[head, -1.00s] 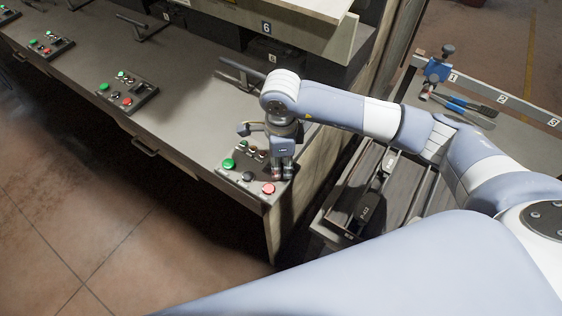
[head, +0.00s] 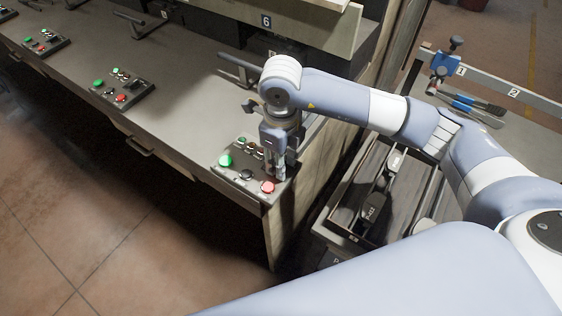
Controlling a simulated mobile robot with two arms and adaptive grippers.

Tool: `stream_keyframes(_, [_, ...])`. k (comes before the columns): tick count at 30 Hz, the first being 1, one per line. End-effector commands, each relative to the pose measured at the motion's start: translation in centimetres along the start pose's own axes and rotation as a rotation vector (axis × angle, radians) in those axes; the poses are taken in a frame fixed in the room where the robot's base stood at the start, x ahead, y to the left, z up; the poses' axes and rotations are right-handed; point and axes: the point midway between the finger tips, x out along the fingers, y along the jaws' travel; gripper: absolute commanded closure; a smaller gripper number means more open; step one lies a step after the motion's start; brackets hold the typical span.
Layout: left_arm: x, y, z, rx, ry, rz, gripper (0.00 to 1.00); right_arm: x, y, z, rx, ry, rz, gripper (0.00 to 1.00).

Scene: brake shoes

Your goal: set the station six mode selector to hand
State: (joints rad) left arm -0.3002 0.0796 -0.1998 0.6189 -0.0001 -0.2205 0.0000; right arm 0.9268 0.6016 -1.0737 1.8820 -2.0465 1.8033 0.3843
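The station six control panel (head: 222,174) is the dark box at the right end of the workbench, below the plate marked 6 (head: 266,21). It has a green button (head: 225,160), a black round control (head: 246,174) and a red button (head: 267,187) along its front, with smaller controls behind. I cannot read which way any selector points. My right gripper (head: 275,176) points down over the panel's right side, just behind the red button. Its fingertips look close together, and contact cannot be told. It hides part of the panel's back right. My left gripper is out of view.
Similar panels (head: 122,88) stand along the bench to the left. A dark lever (head: 240,68) lies behind the panel. A tray with dark parts (head: 350,226) is right of the bench end. A blue vise (head: 445,65) and blue-handled tools (head: 470,103) are at right.

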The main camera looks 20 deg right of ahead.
Motion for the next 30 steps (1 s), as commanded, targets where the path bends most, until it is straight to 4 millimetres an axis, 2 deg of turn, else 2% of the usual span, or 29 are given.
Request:
stream_keyframes(18, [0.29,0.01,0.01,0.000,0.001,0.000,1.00,-0.13,-0.05,0.06,0.045,-0.002,-0.002,0.94])
stream_keyframes(19, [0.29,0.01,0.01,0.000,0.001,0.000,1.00,-0.13,-0.05,0.06,0.045,-0.002,-0.002,0.64])
stream_keyframes(21, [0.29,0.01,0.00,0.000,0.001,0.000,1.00,-0.12,-0.05,0.05,0.045,-0.002,-0.002,0.50])
stream_keyframes(30, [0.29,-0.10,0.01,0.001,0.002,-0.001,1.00,-0.07,0.00,0.02,0.044,-0.001,-0.001,0.50])
